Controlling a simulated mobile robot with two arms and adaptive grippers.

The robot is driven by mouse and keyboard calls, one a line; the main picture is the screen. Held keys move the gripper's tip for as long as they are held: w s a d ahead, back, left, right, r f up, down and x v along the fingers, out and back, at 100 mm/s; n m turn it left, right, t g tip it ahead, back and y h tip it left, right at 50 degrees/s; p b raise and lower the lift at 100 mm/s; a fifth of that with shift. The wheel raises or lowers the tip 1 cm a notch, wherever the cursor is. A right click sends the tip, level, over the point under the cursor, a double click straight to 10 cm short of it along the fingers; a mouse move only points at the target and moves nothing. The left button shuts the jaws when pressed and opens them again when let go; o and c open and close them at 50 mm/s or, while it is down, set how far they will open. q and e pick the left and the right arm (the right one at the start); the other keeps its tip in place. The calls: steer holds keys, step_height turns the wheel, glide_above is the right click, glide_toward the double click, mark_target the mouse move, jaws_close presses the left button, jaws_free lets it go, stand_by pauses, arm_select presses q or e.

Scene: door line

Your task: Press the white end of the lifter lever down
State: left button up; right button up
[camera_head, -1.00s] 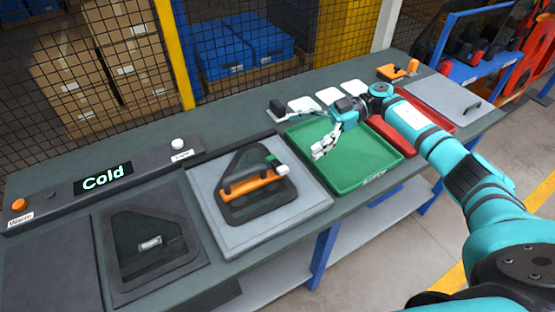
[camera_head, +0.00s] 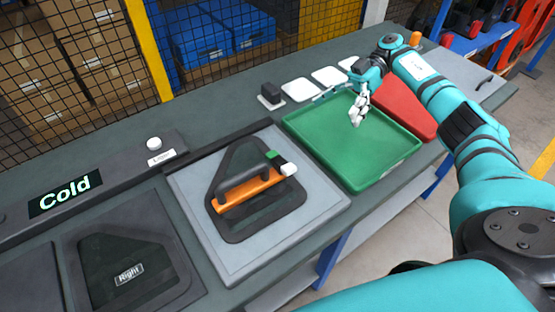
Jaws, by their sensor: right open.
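The lifter lies on a dark door panel (camera_head: 232,165) on the grey plate left of the green tray. It has an orange bar (camera_head: 250,192) and a lever with a green part (camera_head: 272,155) and a white end (camera_head: 289,169) at its right. My right gripper (camera_head: 357,118) is open and empty above the green tray's far part, to the right of the lever and apart from it. My left gripper is not in view.
The green tray (camera_head: 375,175) and red tray (camera_head: 405,108) stand on the right of the bench. A "Cold" display (camera_head: 66,195) and a white button (camera_head: 154,144) are at the left. A dark panel labelled "Right" (camera_head: 128,273) lies front left. Mesh fencing stands behind.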

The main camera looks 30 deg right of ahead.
steer(key=p, duration=0.5)
glide_toward(282, 159)
steer(key=x, duration=0.9)
steer(key=shift+s, duration=0.1)
steer(key=shift+a+f, duration=0.3)
steer(key=shift+a, duration=0.15)
